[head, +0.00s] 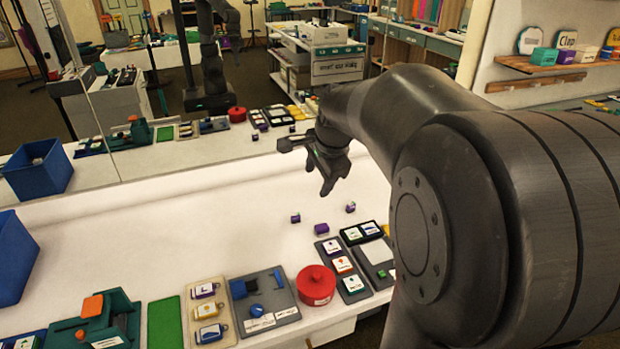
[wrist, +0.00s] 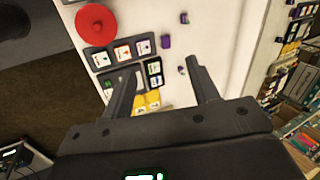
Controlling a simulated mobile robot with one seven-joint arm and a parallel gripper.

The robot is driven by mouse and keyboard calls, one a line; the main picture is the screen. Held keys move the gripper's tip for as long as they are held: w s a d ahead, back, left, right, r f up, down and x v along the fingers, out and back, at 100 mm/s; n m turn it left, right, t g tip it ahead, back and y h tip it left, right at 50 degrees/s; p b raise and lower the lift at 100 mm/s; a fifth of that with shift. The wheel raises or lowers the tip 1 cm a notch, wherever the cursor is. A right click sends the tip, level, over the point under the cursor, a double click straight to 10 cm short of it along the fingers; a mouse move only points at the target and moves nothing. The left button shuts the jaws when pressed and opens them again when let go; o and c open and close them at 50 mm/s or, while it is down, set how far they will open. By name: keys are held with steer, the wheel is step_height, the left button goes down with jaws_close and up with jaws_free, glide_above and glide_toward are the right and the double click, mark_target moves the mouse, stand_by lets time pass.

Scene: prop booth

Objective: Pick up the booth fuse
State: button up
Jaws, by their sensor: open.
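No thing here is clearly marked as the booth fuse, and I cannot tell which it is. Three small purple pieces lie apart on the white tabletop (head: 190,240): a left one (head: 295,218), a larger front one (head: 321,228) and a right one (head: 350,207). In the wrist view purple pieces show at the top (wrist: 184,18), below it (wrist: 166,41) and near the right finger (wrist: 182,70). My gripper (head: 308,168) is above the table behind these pieces. In the wrist view my gripper (wrist: 160,66) is open, with nothing held between its fingers.
A red round lidded pot (head: 316,286), card trays (head: 342,268), a grey panel (head: 264,300) and a green machine (head: 97,322) line the front edge. A blue bin (head: 12,258) stands at left. A mirror behind repeats these things. The white middle is mostly clear.

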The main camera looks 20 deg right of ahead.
steer(key=w+d+f+m, duration=0.8)
steer(key=w+d+m, duration=0.1)
steer(key=w+d, duration=0.2)
steer(key=m+g, duration=0.1)
steer(key=m, duration=0.8)
glide_toward(352, 204)
steer(key=x, duration=1)
steer(key=shift+c, duration=0.2)
steer(key=c, duration=1)
steer(key=shift+r, duration=0.15)
